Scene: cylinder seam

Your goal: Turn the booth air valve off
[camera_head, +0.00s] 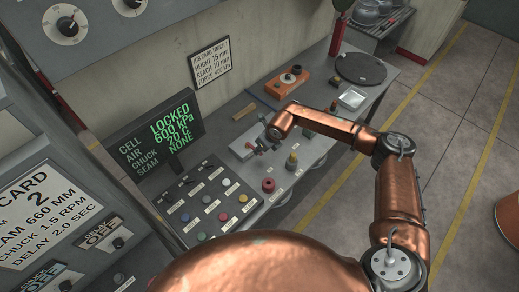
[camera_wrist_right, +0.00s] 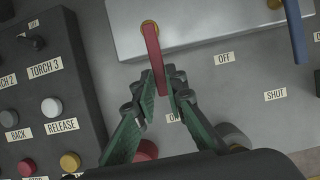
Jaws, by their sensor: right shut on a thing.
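The air valve's red lever (camera_wrist_right: 153,50) shows in the right wrist view, turning on a brass pivot on a pale grey block (camera_wrist_right: 200,22). Its free end points down the picture towards the ON label (camera_wrist_right: 173,117). The OFF label (camera_wrist_right: 225,57) lies to the right of the lever. My right gripper (camera_wrist_right: 164,88) is shut on the lever's free end. In the head view my right gripper (camera_head: 270,138) is at the grey block (camera_head: 243,147) on the bench, and the lever is too small to make out. My left gripper is not in view.
A blue lever (camera_wrist_right: 296,30) stands to the right, near a SHUT label (camera_wrist_right: 275,94). A dark button panel (camera_head: 208,200) lies to the left. The display (camera_head: 155,135) reads LOCKED and 600 kPa. An orange block (camera_head: 287,82) and a dark disc (camera_head: 360,68) sit farther back.

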